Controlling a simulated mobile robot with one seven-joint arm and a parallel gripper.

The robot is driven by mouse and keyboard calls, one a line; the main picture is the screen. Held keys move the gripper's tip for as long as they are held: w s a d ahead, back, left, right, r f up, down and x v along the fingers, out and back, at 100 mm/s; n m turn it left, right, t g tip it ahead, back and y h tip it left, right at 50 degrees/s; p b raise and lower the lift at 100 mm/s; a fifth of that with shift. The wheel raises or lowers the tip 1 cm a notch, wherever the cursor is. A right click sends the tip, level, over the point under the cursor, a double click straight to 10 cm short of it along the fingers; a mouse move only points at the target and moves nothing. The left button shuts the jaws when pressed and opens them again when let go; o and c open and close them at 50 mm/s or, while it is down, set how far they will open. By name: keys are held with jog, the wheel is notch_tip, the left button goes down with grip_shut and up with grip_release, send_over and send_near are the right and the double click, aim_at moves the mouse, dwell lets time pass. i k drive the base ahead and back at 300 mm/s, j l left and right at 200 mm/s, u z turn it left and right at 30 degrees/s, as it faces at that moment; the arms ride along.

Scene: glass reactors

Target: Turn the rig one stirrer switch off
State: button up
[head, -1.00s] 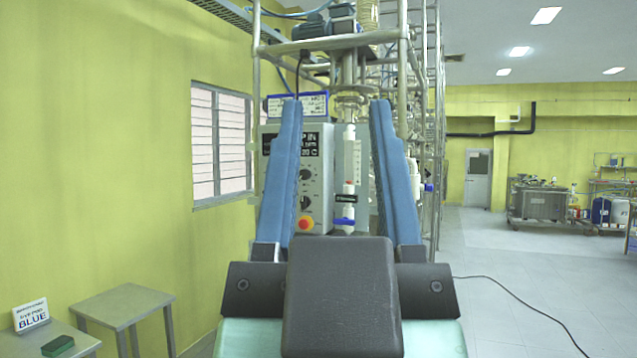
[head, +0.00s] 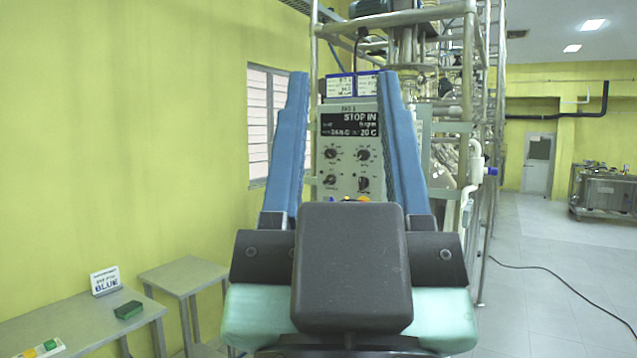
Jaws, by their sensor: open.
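The rig's control box (head: 349,110) hangs straight ahead in the head view, on the metal frame. It has a dark display (head: 348,124) reading "STOP IN" and several black knobs below. A lower right knob (head: 363,184) shows on its face, but I cannot read which is the stirrer switch. My gripper (head: 335,85) is open and empty, its two blue fingers standing either side of the box in the picture. It appears apart from the panel. The box's lower edge, with a bit of yellow and red, is partly hidden behind my gripper's body.
A tubular metal rig frame (head: 470,60) stands behind and right of the box. A yellow wall is at left, with a grey stool (head: 180,275) and a table bearing a "BLUE" sign (head: 105,281) and green block (head: 128,310). A cable (head: 560,285) lies on open floor at right.

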aim_at(332, 179)
jog(key=i+j, duration=0.2)
jog(key=i, duration=0.65)
jog(key=i+j+u, duration=0.15)
jog(key=i, duration=0.7)
jog(key=i+j, duration=0.2)
jog(key=i, duration=0.7)
jog(key=j+u, duration=0.05)
